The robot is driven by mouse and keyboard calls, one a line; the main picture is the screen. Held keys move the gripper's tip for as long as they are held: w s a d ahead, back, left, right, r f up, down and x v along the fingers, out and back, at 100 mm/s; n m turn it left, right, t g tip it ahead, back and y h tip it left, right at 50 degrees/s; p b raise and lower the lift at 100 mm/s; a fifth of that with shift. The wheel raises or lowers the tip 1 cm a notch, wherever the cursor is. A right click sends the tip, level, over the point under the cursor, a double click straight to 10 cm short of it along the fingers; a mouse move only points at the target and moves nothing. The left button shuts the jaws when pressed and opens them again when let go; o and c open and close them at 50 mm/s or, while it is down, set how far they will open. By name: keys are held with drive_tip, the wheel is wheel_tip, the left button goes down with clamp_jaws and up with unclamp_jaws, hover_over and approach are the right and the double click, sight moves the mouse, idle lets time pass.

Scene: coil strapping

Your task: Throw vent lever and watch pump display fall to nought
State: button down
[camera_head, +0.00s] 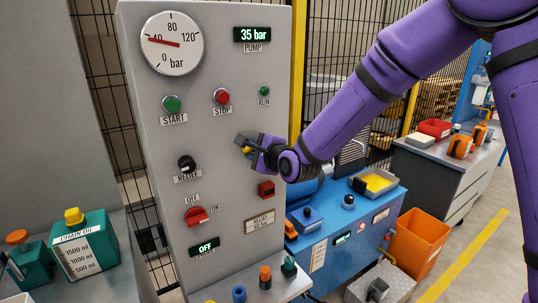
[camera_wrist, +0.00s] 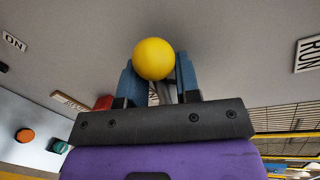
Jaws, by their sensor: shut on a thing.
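The pump display (camera_head: 257,35) at the top right of the grey panel reads 35 bar. The dial gauge (camera_head: 174,43) has its red needle near 40. My gripper (camera_head: 252,145) is at the middle of the panel, below the STOP and RUN lamps, shut on the vent lever. The lever's round yellow knob (camera_wrist: 154,59) shows in the wrist view between my two blue fingers. In the head view only a bit of yellow shows, and my gripper hides the lever's stem and pivot.
A black relief knob (camera_head: 187,163), a red OFF/ON switch (camera_head: 197,216) and a red block (camera_head: 266,188) are on the panel near my gripper. A lower display (camera_head: 205,247) reads OFF. A blue machine (camera_head: 340,225) stands to the right, a chain oil jug (camera_head: 84,245) to the left.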

sight(262, 131)
drive_tip(key=m, duration=0.1)
drive_tip(key=d+r+m+y, duration=0.1)
drive_tip(key=m, duration=0.1)
drive_tip(key=shift+w+r, duration=0.25)
drive_tip(key=shift+w, duration=0.1)
drive_tip(key=m, duration=0.1)
drive_tip(key=d+m, duration=0.1)
drive_tip(key=shift+w+r+m, duration=0.3)
drive_tip(key=shift+r, duration=0.1)
drive_tip(key=m, duration=0.1)
drive_tip(key=d+m+y, duration=0.1)
drive_tip(key=m, duration=0.1)
drive_tip(key=shift+w+r, duration=0.4)
drive_tip(key=shift+w+d+r+m+y, duration=0.1)
drive_tip(key=shift+w+d+m+y, duration=0.15)
drive_tip(key=shift+m, duration=0.55)
drive_tip(key=shift+w+d+r+m+y, duration=0.15)
drive_tip(key=shift+d+m, duration=0.15)
drive_tip(key=shift+m, duration=0.5)
drive_tip(key=c, duration=0.9)
unclamp_jaws()
drive_tip(key=shift+f, duration=0.1)
drive_tip(key=shift+o, duration=0.2)
drive_tip(key=shift+d, duration=0.15)
drive_tip(key=v, duration=1)
drive_tip(key=shift+s+d, duration=0.15)
drive_tip(key=shift+s, duration=0.15)
